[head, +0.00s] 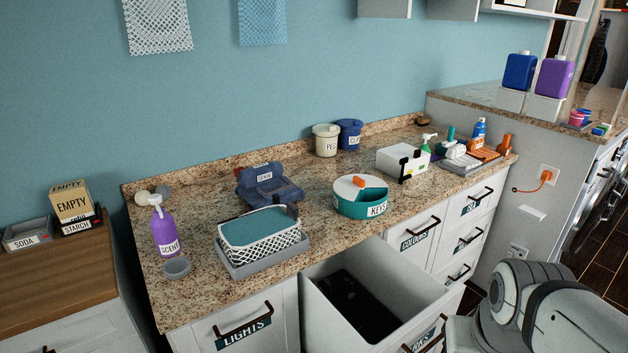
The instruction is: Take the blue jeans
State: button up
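A folded dark blue cloth-like bundle (268,186), which looks like the blue jeans, lies on the granite counter behind a white wire basket. A small white label shows on its upper part. The basket hides a little of its front edge. My gripper is not in view; only a white and grey rounded part of my arm shows at the lower right, well apart from the bundle.
A drawer (375,272) stands pulled out below the counter, with dark contents. The white basket (262,241) with a teal top sits in front of the bundle. A round teal keys box (361,206) is to the right, a purple bottle (164,232) to the left.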

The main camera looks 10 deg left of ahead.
aim_at(258, 183)
jog(key=z, duration=1.3)
jog(key=k, duration=1.5)
jog(key=u, duration=1.7)
jog(key=i, duration=1.65)
jog(key=u, duration=0.05)
